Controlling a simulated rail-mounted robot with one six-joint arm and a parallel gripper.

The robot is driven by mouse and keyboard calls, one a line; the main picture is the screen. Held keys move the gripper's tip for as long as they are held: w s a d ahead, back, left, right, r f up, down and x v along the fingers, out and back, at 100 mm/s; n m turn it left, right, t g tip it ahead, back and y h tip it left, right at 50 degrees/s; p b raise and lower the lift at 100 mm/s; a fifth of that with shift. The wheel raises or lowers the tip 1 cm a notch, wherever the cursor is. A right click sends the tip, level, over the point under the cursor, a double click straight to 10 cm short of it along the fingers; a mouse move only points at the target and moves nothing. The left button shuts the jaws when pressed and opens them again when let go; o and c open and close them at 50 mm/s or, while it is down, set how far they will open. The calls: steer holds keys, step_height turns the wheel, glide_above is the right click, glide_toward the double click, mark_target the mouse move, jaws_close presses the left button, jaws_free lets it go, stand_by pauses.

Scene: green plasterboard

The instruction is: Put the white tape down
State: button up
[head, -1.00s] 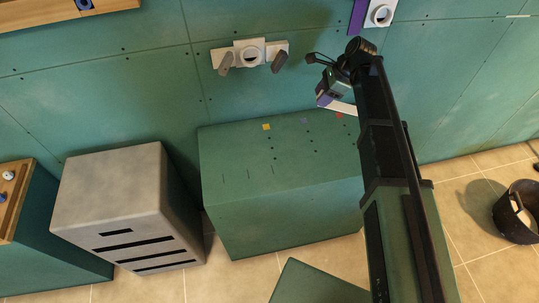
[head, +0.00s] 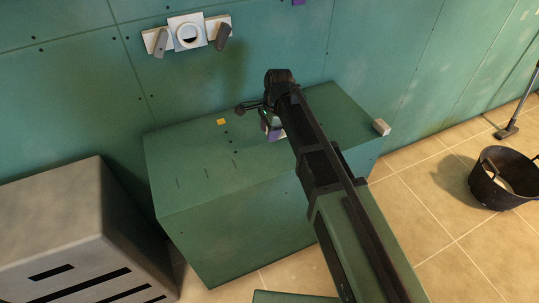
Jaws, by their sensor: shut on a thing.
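My gripper (head: 268,122) is over the top of the green box (head: 180,150), near its middle. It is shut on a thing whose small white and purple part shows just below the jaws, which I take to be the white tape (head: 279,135). My arm and gripper hide most of it. I cannot tell whether it touches the box top or hangs a little above it.
A small pale block (head: 381,127) sits at the box's right edge. A yellow square (head: 221,122) marks the box top. A white wall fixture (head: 187,33) with a ring hangs behind. A grey cabinet (head: 60,215) stands left and a black bucket (head: 500,178) right.

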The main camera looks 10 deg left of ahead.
mark_target(270, 146)
steer(key=shift+f, duration=0.15)
step_height(270, 146, down, 4)
steer(key=b, duration=0.4)
steer(key=shift+f, duration=0.25)
steer(key=shift+s+r, duration=0.1)
steer(key=shift+r, duration=0.2)
jaws_close()
steer(key=o, duration=1.3)
jaws_free()
step_height(270, 146, up, 12)
steer(key=w+d+p, duration=0.1)
steer(key=p, duration=1.1)
steer(key=shift+d, duration=0.25)
